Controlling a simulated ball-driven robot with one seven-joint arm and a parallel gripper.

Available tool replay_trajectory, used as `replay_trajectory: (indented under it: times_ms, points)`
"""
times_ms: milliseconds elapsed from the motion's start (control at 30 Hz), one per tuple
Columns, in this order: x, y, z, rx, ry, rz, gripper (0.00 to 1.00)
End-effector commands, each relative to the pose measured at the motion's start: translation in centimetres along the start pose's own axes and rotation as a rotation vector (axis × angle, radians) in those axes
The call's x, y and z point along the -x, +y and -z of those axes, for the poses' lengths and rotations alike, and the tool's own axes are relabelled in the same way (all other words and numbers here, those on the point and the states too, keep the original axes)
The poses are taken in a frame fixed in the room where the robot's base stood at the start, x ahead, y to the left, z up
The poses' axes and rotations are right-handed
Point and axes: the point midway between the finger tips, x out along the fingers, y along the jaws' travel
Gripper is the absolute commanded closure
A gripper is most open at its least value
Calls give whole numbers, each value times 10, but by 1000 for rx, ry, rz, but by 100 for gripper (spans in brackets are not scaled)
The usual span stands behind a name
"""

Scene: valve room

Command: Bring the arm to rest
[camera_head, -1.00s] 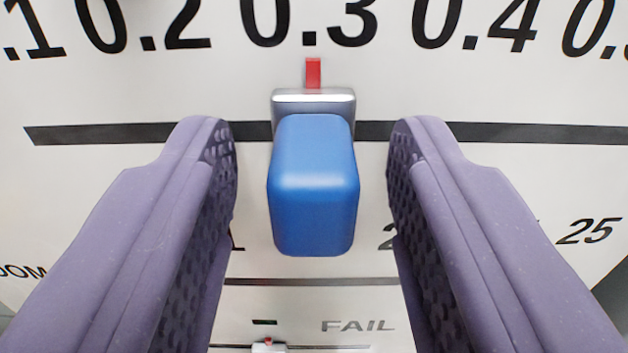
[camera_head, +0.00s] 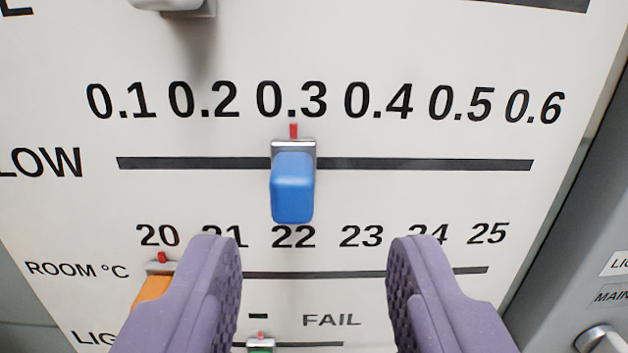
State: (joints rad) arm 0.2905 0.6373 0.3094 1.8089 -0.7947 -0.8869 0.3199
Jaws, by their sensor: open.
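My gripper (camera_head: 314,245) is open and empty, its two purple padded fingers reaching in from the bottom of the view. It is apart from the panel. The blue slider knob (camera_head: 292,188) sits on the upper slot, beyond and slightly left of the middle of the gap between the fingers, touching neither. Its red pointer (camera_head: 294,131) stands at 0.3 on the scale. The left finger partly covers an orange knob (camera_head: 152,290) on the room temperature slider.
The white panel (camera_head: 400,205) fills most of the view. A green-topped small slider (camera_head: 260,346) shows at the bottom near FAIL. A grey knob (camera_head: 182,5) juts out at the top left. A grey cabinet (camera_head: 580,230) with a round metal knob (camera_head: 602,340) stands at the right.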

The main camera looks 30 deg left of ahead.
Motion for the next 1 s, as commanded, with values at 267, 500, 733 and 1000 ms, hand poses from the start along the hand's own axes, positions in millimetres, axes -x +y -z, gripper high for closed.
replay_trajectory:
  times_ms: [267,500,733,1000]
  points:
    - [46,44,179,171,-111,-401,53]
    - [178,-2,324,32,-175,-594,53]
    - [255,-52,365,-78,-206,-565,53]
    - [264,-58,369,-91,-214,-556,53]
